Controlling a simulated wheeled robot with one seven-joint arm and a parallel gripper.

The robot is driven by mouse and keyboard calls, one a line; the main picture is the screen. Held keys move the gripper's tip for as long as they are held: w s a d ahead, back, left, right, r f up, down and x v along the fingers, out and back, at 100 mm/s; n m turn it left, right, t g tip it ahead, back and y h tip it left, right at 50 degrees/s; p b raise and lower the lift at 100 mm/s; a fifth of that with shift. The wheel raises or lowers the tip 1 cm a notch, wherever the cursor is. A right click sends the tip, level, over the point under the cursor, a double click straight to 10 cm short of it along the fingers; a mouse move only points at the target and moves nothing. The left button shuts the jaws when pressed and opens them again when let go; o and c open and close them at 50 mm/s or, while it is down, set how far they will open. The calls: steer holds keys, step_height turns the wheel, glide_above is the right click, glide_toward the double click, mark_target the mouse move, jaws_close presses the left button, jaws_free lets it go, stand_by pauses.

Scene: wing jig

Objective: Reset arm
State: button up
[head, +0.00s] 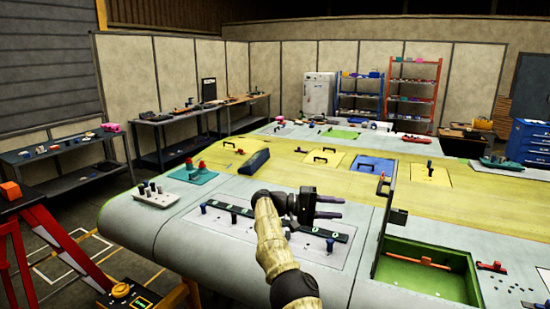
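My gripper (341,206) is held over the front of the large wing surface (165,230), at the end of my tan arm, which rises from the bottom of the head view. Its two dark fingers point right, with a gap between them and nothing visible in the gap. Below it lies a dark strip (240,211) with green round marks, on a pale plate with several blue-topped pegs. My arm hides part of this strip and plate.
An open green-lined bay (430,278) with a raised dark lid (386,225) lies to the right. A white block with pegs (155,196), a teal mat (193,176) and a dark blue case (255,161) lie left. A red-orange stand (60,245) is at the left edge.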

steer(key=s+d+f+y+b, duration=0.1)
steer(key=d+y, duration=0.1)
steer(key=d, duration=0.4)
steer(key=s+d+f+y, duration=0.1)
steer(key=d+f+y, duration=0.1)
steer(key=d, duration=0.4)
steer(key=s+d+f+n+y+b, duration=0.1)
steer(key=s+d+f+y, duration=0.2)
steer(key=s+f+y, duration=0.25)
steer(key=s+a+f+t+y, duration=0.1)
steer(key=s+a+f+y, duration=0.1)
steer(key=s+a, duration=0.3)
steer(key=s+a+f+t+y+b, duration=0.1)
steer(key=s+a+f+y, duration=0.2)
steer(key=s, duration=1.1)
steer(key=s+a+f+t+y+b, duration=0.1)
steer(key=s+a+f+y, duration=0.2)
steer(key=s+a+f, duration=0.3)
steer(key=s+a, duration=0.2)
steer(key=s, duration=0.2)
steer(key=shift+a+t, duration=0.25)
steer(key=shift+t, duration=0.15)
steer(key=shift+d, duration=0.15)
